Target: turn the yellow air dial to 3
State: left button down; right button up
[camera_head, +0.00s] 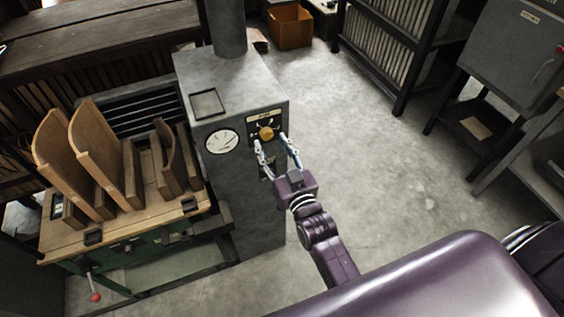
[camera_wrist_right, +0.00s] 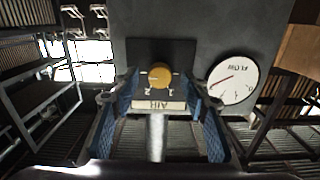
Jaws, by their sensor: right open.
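The yellow air dial (camera_head: 266,133) is a round knob on a black panel on the front of a grey cabinet (camera_head: 245,185). A pale label lies above it. The right wrist view is upside down and shows the dial (camera_wrist_right: 159,75) close ahead, beside a label reading AIR (camera_wrist_right: 158,106). My right gripper (camera_head: 275,142) is open in front of the panel. In the right wrist view the fingers of my right gripper (camera_wrist_right: 160,101) stand wide to either side of the dial, apparently not touching it. I cannot read the dial's setting. My left gripper is not in view.
A white round gauge (camera_head: 222,142) sits left of the dial; the wrist view reads FLOW on it. A green-framed wooden bench (camera_head: 140,235) with curved wooden pieces stands at left. An orange bin (camera_head: 290,27) lies behind. Open floor (camera_head: 370,160) is at right.

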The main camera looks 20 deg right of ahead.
jog(key=s, duration=1)
jog(key=shift+d, duration=0.15)
jog(key=s+a+f+n+g, duration=0.1)
jog(key=s+f+g, duration=0.25)
jog(key=f, duration=0.85)
jog(key=s+a+f+g+y, duration=0.1)
jog(key=s+f+g, duration=0.3)
jog(key=f, duration=0.7)
jog(key=s+f+n+g, duration=0.15)
jog(key=s+f, duration=0.35)
jog(key=f, duration=0.7)
jog(key=s+d+f+g, duration=0.2)
jog(key=s+f, duration=0.3)
jog(key=s, duration=0.3)
jog(key=s+d+f+g+h, duration=0.1)
jog(key=s+d+f+g, duration=0.2)
jog(key=s+f, duration=0.3)
jog(key=s+d+f+g, duration=0.3)
jog(key=s+f, duration=0.3)
jog(key=s, duration=0.6)
jog(key=shift+s+f+h, duration=0.2)
jog(key=shift+h, duration=0.1)
